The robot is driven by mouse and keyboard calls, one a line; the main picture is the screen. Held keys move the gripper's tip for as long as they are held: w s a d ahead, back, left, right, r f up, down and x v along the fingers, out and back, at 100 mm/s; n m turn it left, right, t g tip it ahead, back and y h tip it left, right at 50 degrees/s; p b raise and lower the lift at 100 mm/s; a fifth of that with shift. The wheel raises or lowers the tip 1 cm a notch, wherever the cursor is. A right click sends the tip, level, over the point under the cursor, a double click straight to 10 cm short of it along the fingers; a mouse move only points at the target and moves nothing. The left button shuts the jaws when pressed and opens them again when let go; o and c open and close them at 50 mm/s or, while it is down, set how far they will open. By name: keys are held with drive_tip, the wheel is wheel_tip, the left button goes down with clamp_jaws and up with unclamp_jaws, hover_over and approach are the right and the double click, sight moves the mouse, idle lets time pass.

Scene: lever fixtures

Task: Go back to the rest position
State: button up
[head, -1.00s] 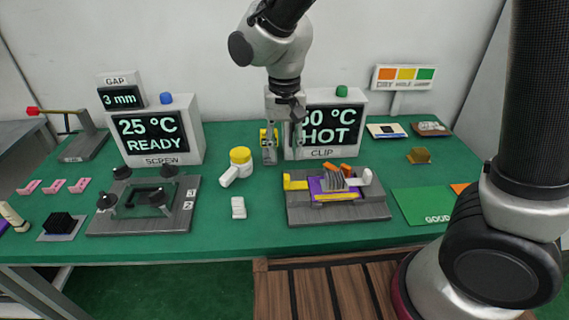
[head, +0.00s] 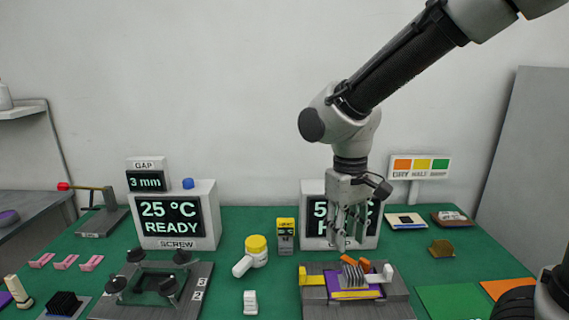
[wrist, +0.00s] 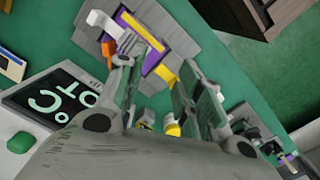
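My gripper (head: 348,236) hangs pointing down in the head view, in front of the clip display (head: 312,215) and above the rear of the clip fixture (head: 404,303). It partly hides the display's text. In the wrist view, its two fingers (wrist: 155,95) stand apart with nothing held between them. The clip fixture (wrist: 190,35) shows beyond the fingertips, with its purple plate, yellow parts and white lever end. My gripper appears clear of it.
The screw fixture (head: 200,310) with black knobs stands left, before the READY display (head: 205,200). A colour sign (head: 419,167) stands back right. The wall space above is clear.

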drive_tip(key=s+d+r+m+t, duration=0.1)
drive_tip(key=s+d+r, duration=0.2)
drive_tip(key=d, duration=0.4)
drive_tip(key=s+d+r+m+t, duration=0.2)
drive_tip(key=s+d+r, duration=0.1)
drive_tip(key=d, duration=0.5)
drive_tip(key=s+d+r+m+t, duration=0.1)
drive_tip(key=s+d+r+m, duration=0.1)
drive_tip(key=d, duration=0.6)
drive_tip(key=shift+s+r+t, duration=0.4)
drive_tip(key=shift+s+r, duration=0.2)
drive_tip(key=shift+r, duration=0.35)
